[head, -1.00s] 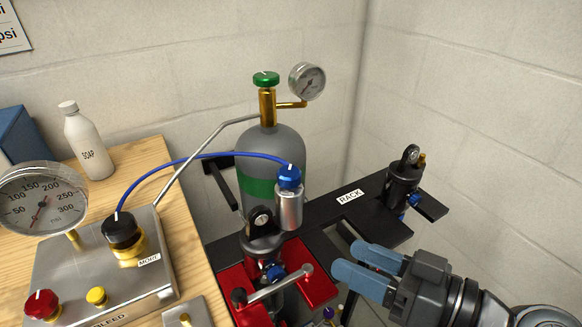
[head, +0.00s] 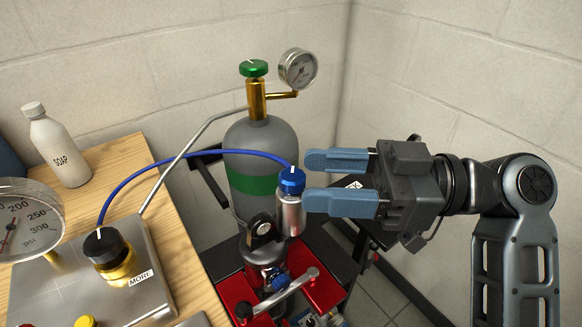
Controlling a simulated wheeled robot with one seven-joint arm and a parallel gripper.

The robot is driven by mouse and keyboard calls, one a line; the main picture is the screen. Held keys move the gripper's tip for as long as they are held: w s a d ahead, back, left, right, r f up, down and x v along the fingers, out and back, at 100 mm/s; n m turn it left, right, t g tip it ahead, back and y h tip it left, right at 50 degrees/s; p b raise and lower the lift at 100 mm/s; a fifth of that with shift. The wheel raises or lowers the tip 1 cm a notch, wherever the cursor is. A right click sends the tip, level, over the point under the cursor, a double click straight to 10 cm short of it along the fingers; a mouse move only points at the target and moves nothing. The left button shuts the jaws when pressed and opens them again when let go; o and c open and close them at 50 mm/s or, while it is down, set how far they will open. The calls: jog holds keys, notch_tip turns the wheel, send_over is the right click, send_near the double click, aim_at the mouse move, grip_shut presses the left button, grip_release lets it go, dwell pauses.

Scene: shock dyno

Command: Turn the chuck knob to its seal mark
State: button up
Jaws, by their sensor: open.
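The chuck knob, a blue ribbed cap with a white mark (head: 291,181), sits on top of a silver cylinder (head: 291,217) beside the shock. A blue hose (head: 190,156) runs to it from the black knob on the panel. My gripper (head: 322,180) is open and level, pointing left. Its two blue fingers are just right of the chuck knob, one toward the back and one toward the front. The near fingertip looks close to the knob; I cannot tell whether it touches. The seal mark itself is not clearly readable.
A grey gas bottle (head: 258,145) with a green knob (head: 253,68) and gauge (head: 298,68) stands behind. The shock (head: 265,245) is clamped in a red vise (head: 322,291) with a silver handle. A metal panel (head: 60,285) with a black knob (head: 106,245) is left.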

aim_at(292, 175)
jog(key=shift+w+a+p, duration=0.15)
jog(key=shift+a+p, duration=0.2)
jog(key=shift+a, duration=1.75)
jog(key=shift+c, duration=0.2)
jog(key=c, duration=0.9)
